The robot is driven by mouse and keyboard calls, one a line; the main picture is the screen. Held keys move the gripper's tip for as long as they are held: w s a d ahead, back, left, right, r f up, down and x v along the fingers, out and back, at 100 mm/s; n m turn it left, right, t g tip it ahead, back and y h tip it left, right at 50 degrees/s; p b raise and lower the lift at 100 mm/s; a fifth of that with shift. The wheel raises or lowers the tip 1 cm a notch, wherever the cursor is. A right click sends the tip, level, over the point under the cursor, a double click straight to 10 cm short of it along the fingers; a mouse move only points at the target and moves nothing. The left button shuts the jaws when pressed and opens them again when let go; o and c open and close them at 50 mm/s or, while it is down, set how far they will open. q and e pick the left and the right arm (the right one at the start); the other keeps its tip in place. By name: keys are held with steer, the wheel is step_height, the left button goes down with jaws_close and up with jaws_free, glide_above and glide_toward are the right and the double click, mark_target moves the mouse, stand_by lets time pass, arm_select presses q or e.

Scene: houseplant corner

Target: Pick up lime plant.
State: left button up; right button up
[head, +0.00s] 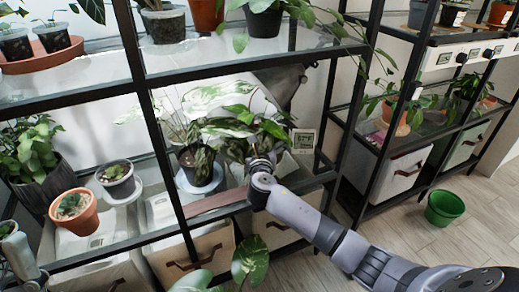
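No label marks which plant is the lime plant. A plant with bright green leaves (241,114) stands on the middle glass shelf, where my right arm reaches in. Its pot is hidden behind leaves and my arm. My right gripper (262,158) is among or right beside these leaves. Its fingers are too small and covered to show whether they are open or shut, or whether they touch the plant. Of my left arm, only a grey piece shows at the left edge; its gripper is out of the picture.
A dark pot on a white saucer (216,180) stands just left of my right gripper. A terracotta pot (75,222) and a grey pot (117,185) stand further left. A small white display (304,139) is close right. Black shelf posts frame the opening. A green bucket (444,208) stands on the floor.

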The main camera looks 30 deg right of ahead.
steer(key=shift+w+d, duration=0.1)
steer(key=shift+w, duration=0.2)
steer(key=c, duration=1.1)
steer(key=shift+r, duration=0.1)
steer(key=shift+c, duration=0.5)
